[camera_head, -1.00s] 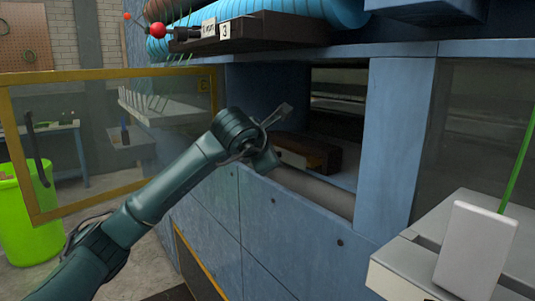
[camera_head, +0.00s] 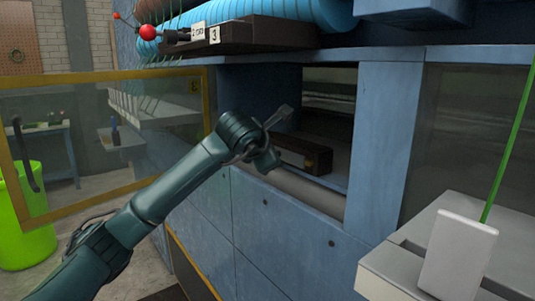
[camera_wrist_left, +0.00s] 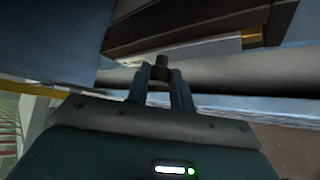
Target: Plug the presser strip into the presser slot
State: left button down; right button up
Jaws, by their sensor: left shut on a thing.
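A dark brown bar (camera_head: 318,155) with a pale strip along its front lies inside the opening of the blue machine. In the left wrist view the dark bar (camera_wrist_left: 205,17) is above my fingers, with a pale grey strip (camera_wrist_left: 195,48) under it and a yellowish end piece at right. My left gripper (camera_wrist_left: 160,74) is shut on a small dark round piece (camera_wrist_left: 161,61) just below the strip. I cannot tell whether this piece belongs to the strip. In the head view my wrist hides the fingertips at the opening's left edge. My right gripper is not in view.
A grey roller (camera_head: 305,190) runs along the opening's lower edge. A blue post (camera_head: 388,140) bounds it at right. A yellow-framed clear door (camera_head: 100,150) stands open at left. A shelf with a red ball (camera_head: 147,32) overhangs above. A pale box (camera_head: 458,248) stands at front right.

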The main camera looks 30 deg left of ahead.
pick_arm(q)
jog(key=shift+w+d+r, duration=0.1)
jog(key=shift+w, duration=0.1)
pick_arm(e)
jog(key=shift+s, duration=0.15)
pick_arm(q)
jog(key=c, duration=1.4)
grip_release()
jog(key=shift+o, duration=1.3)
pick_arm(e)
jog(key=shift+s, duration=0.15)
pick_arm(q)
jog(key=shift+s+d, duration=0.1)
jog(key=shift+s, duration=0.2)
jog(key=b+v, duration=0.2)
jog(key=v, duration=1)
jog(key=shift+s+r+b, duration=0.2)
jog(key=shift+r+b, duration=0.05)
jog(key=shift+b, duration=0.15)
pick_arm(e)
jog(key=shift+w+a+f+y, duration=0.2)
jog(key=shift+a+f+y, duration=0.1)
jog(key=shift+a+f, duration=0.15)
